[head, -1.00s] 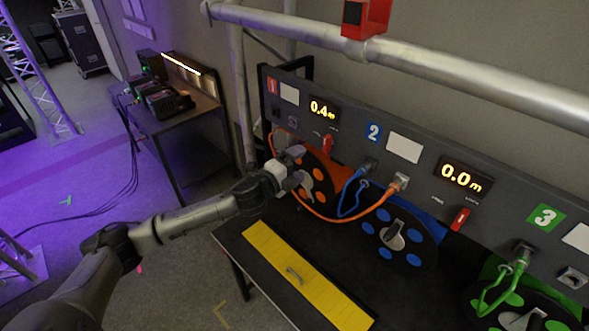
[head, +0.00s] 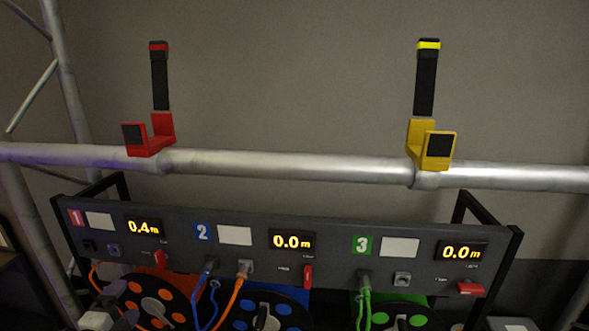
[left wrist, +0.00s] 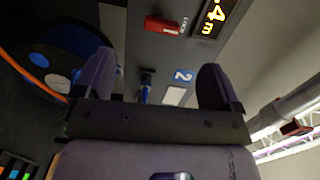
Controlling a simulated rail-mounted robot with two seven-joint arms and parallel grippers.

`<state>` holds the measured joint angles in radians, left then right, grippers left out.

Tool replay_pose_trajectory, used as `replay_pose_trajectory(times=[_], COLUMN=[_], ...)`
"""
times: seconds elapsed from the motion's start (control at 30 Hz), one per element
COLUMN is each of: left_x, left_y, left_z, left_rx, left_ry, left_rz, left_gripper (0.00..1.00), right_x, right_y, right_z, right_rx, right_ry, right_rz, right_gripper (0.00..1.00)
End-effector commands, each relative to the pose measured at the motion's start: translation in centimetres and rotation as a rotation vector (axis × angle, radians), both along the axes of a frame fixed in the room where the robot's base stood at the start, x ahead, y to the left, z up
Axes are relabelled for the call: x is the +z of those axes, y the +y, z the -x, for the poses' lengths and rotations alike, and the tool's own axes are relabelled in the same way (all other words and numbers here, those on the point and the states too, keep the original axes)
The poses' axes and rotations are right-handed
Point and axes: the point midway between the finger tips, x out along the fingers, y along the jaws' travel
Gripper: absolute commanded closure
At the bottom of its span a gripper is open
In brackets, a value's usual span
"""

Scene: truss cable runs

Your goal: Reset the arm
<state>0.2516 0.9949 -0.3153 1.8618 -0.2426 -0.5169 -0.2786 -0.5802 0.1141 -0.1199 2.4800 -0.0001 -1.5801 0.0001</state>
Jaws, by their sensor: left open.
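My left gripper (head: 112,318) shows at the bottom left of the head view, in front of reel 1 with its orange spots (head: 150,302). In the left wrist view its two dark fingers (left wrist: 158,80) stand wide apart with nothing between them. Beyond them are the panel's blue 2 label (left wrist: 182,76) and a blue plug (left wrist: 145,85). My right gripper cannot be made out in either view.
The dark panel (head: 330,232) carries displays reading 0.4, 0.0 and 0.0 m. Orange (head: 236,296), blue (head: 208,290) and green (head: 365,300) cables hang from it. Above, a truss tube (head: 290,165) bears a red holder (head: 150,136) and a yellow holder (head: 432,147).

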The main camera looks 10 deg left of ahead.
Motion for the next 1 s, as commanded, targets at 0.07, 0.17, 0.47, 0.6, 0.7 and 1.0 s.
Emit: replay_pose_trajectory(times=[0.07,0.17,0.47,0.6,0.7,1.0], left_x=[-0.6,-1.0,-0.5,-2.8,-4.7,-8.6], left_y=[1.6,2.7,-0.4,-5.5,-9.5,-19.7], left_z=[0.2,1.1,5.6,9.7,13.3,26.1], left_rx=[0.099,0.230,0.480,0.538,0.554,0.602], left_ry=[0.034,0.071,0.152,0.286,0.407,0.746], left_rz=[0.051,0.132,0.431,0.622,0.743,1.101], left_gripper=[0.11,0.11,0.11,0.11,0.11,0.11], right_x=[0.0,0.0,0.2,1.7,3.1,8.5], right_y=[0.0,-0.1,-0.3,-0.3,-0.3,0.0], right_z=[0.0,0.0,0.0,0.0,0.0,0.0], right_rx=[0.001,0.002,0.007,0.006,0.006,0.002], right_ry=[0.000,0.000,0.000,0.000,0.000,-0.001], right_rz=[0.001,0.003,0.010,0.009,0.008,0.001], right_gripper=[0.57,0.57,0.57,0.57,0.57,0.57])
